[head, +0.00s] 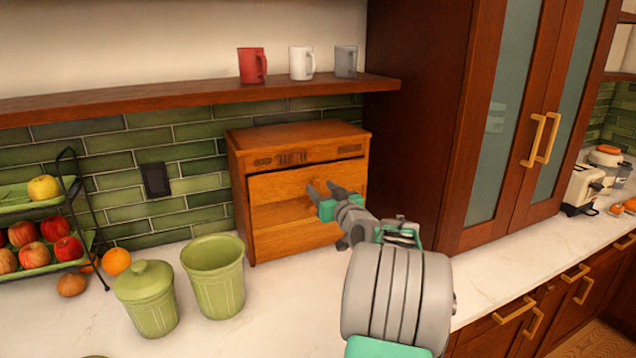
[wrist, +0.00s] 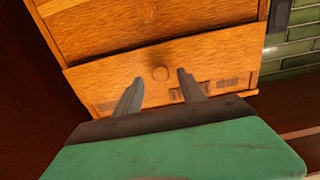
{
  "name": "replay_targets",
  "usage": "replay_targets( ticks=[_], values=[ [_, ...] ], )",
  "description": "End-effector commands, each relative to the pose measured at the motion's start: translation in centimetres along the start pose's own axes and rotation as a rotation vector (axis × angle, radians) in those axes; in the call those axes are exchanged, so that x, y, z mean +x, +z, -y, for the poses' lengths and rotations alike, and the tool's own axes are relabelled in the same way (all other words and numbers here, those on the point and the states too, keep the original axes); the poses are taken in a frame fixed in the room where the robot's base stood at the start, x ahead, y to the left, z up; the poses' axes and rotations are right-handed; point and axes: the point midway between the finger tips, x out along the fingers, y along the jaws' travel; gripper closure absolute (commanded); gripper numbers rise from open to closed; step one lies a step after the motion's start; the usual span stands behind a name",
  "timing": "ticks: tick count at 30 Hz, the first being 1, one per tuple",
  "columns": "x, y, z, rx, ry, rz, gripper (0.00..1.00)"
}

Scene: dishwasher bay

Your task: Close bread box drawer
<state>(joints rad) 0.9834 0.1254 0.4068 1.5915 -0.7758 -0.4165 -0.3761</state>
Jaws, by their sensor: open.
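The wooden bread box (head: 243,190) stands on the counter against the tiled wall. Its upper drawer front (head: 280,184) appears to stick out a little, with shadow on the panel below it. In the wrist view, the box is upside down and this drawer front (wrist: 110,78) shows a round knob (wrist: 160,73). My gripper (head: 324,187) is open and empty in front of the drawer. In the wrist view, the fingertips of my gripper (wrist: 160,76) appear on either side of the knob; I cannot tell whether they touch the wood. My gripper hides part of the box's right front.
A green open canister (head: 218,285) and a lidded canister (head: 147,305) stand left of the box. A fruit rack (head: 75,235) is farther left. A tall cabinet (head: 425,130) stands at right. A shelf (head: 190,97) with mugs hangs above. The front counter is clear.

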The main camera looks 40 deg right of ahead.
Motion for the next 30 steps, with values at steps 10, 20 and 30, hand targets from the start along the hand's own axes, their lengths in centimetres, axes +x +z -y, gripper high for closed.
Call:
replay_targets(
  ticks=[10, 20, 30],
  values=[
    [1.9, 0.0, 0.2, -0.001, -0.002, 0.001, 0.53],
    [1.9, 0.0, 0.2, -0.001, -0.003, 0.001, 0.75],
    [1.9, 0.0, 0.2, -0.001, -0.002, 0.001, 1.00]
  ],
)
